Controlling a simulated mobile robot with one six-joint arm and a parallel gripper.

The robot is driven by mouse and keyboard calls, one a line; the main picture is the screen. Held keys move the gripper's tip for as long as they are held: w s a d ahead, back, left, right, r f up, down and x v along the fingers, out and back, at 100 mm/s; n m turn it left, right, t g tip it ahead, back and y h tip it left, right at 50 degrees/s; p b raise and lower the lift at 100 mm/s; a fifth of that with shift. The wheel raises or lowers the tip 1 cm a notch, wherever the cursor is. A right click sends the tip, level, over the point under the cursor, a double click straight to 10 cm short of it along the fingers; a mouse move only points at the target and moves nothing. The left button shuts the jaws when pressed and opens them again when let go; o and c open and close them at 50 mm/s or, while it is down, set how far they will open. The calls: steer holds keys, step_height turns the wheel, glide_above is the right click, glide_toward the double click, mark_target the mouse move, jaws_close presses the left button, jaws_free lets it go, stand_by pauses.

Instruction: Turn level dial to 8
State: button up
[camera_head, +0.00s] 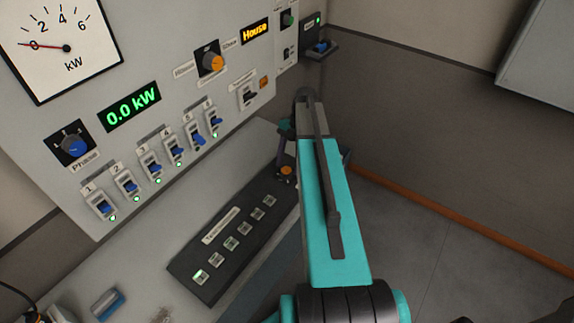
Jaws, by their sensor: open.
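A dark control console (238,270) lies on the desk, with a row of square buttons and a small orange-topped dial (287,170) at its far end. No "level" label is readable, so I cannot be sure this is the level dial. My teal arm reaches up from the bottom right. My gripper (287,145) is at the arm's far end, close to the orange-topped dial, and is largely hidden by the arm. The part that shows is open. I cannot tell whether it touches the dial, and the dial's pointer and scale are unreadable.
The upright grey panel (35,140) carries a kW gauge (65,45) at 0, a "0.0 kW" display (132,106), a blue Phase knob (74,147), several blue switches, an orange selector (212,62) and a "House" display (255,32). The floor (440,250) at right is clear.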

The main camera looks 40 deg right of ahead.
steer(key=shift+x, duration=0.95)
steer(key=c, duration=1)
